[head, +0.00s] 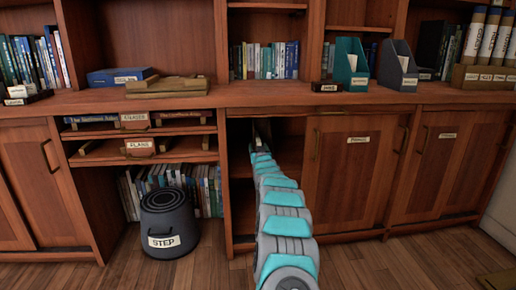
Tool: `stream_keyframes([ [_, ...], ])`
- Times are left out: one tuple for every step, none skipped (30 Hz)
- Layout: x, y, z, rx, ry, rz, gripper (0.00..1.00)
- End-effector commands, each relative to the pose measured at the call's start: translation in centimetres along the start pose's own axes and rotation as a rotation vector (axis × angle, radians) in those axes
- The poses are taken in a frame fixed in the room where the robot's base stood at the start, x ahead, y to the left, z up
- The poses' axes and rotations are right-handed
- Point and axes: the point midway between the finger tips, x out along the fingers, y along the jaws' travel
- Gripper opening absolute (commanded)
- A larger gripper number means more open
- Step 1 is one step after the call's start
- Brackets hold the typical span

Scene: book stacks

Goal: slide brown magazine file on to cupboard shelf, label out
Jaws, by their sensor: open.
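The open cupboard compartment (240,205) is below the counter at the centre, dark inside. My arm reaches into it from the front. My gripper (262,133) is open in the upper part of the opening, just under the counter edge, small and partly hidden by my arm. I cannot make out a brown magazine file; the dark interior and my arm hide much of the compartment. A teal magazine file (351,62) and a grey-blue magazine file (396,66) stand upright on the counter, each with a pale label facing out.
Closed doors (352,170) flank the opening on the right. Brown folders (168,86) and a blue box (120,77) lie on the counter. Wooden floor is clear in front.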

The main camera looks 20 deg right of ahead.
Motion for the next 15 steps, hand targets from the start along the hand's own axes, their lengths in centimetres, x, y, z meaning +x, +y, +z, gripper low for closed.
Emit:
stream_keyframes([
  [-0.1,0.0,0.0,0.0,0.0,0.0,0.65],
  [-0.1,0.0,0.0,0.0,-0.001,0.0,0.65],
  [-0.3,0.0,0.0,0.0,-0.002,0.0,0.65],
  [-0.4,0.1,0.1,0.001,-0.003,0.0,0.65],
  [-0.6,0.1,0.1,0.001,-0.003,0.0,0.65],
  [-0.8,0.1,0.0,0.001,-0.003,0.0,0.65],
  [-1.1,0.0,-0.1,0.001,-0.001,0.0,0.65],
  [-1.3,0.0,-0.2,0.001,0.001,0.0,0.65],
  [-1.7,-0.1,-0.3,0.002,0.003,-0.001,0.65],
  [-2.0,-0.1,-0.3,0.002,0.002,-0.001,0.65],
  [-2.4,-0.1,-0.2,0.003,0.0,-0.001,0.65],
  [-2.8,-0.1,-0.1,0.005,-0.001,0.0,0.65],
  [-3.1,0.1,-0.1,0.003,-0.001,0.001,0.65],
  [-3.4,0.1,-0.1,0.003,-0.002,0.001,0.65],
  [-3.9,0.0,-0.1,0.003,-0.002,0.0,0.65],
])
